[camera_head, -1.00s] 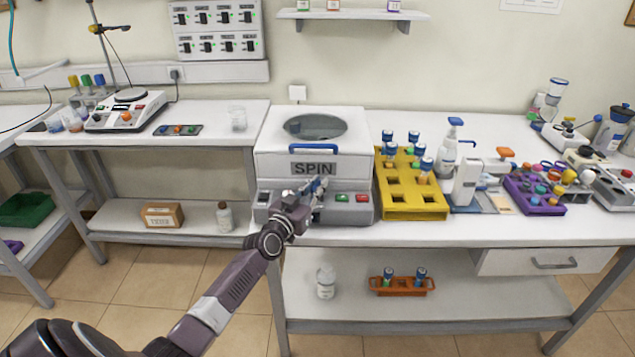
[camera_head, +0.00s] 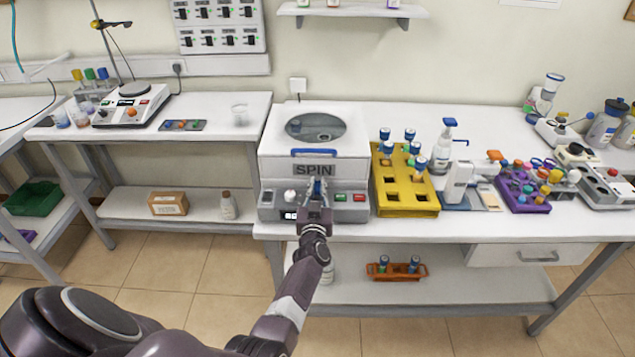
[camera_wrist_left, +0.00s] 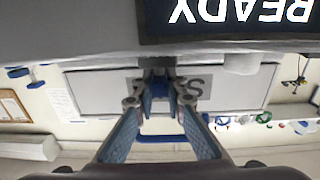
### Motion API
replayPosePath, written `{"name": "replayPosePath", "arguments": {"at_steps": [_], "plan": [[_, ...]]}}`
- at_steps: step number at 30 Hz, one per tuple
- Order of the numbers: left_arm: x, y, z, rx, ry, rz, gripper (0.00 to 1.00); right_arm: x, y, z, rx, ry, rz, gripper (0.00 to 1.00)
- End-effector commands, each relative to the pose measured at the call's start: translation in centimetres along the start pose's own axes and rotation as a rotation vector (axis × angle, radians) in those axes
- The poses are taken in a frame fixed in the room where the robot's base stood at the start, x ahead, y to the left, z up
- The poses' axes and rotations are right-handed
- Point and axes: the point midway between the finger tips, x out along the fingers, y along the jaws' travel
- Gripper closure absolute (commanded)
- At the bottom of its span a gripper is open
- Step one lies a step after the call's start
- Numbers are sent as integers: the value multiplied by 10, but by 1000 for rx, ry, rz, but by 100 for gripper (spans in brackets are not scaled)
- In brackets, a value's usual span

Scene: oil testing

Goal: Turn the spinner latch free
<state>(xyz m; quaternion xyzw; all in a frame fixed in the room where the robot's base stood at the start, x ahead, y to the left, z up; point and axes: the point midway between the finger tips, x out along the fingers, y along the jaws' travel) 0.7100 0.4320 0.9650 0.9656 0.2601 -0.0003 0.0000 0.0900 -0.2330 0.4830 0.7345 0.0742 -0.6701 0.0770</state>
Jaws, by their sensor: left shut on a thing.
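The spinner (camera_head: 273,165) is a white box with a round window in its lid, a blue lid handle (camera_head: 314,152), the word SPIN and a grey front panel. My left gripper (camera_head: 317,186) is at the middle of its front, just below the lettering, with the arm coming up from below. In the left wrist view, which is upside down, its blue-padded fingers (camera_wrist_left: 160,98) are shut on the small blue latch (camera_wrist_left: 158,88). The fingers hide much of the latch, and its exact angle is hard to tell. My right gripper is not in view.
The panel has a white knob (camera_head: 290,196), a green button (camera_head: 340,197) and a red button (camera_head: 359,197). A display (camera_wrist_left: 240,18) reads READY. A yellow rack (camera_head: 405,200) with blue-capped tubes stands close to the right. The floor in front is clear.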

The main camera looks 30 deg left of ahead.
Motion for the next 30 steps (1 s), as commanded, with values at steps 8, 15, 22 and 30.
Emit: {"name": "replayPosePath", "arguments": {"at_steps": [8, 15, 22, 30], "plan": [[0, 1, 0, -1, -1, -37, 100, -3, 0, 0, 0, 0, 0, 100], [0, 1, 0, 0, 0, -38, 100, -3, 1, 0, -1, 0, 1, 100], [0, 0, 0, 0, 0, -38, 81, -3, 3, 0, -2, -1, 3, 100], [0, 0, 0, 0, 0, -39, 81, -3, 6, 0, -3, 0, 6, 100]]}}
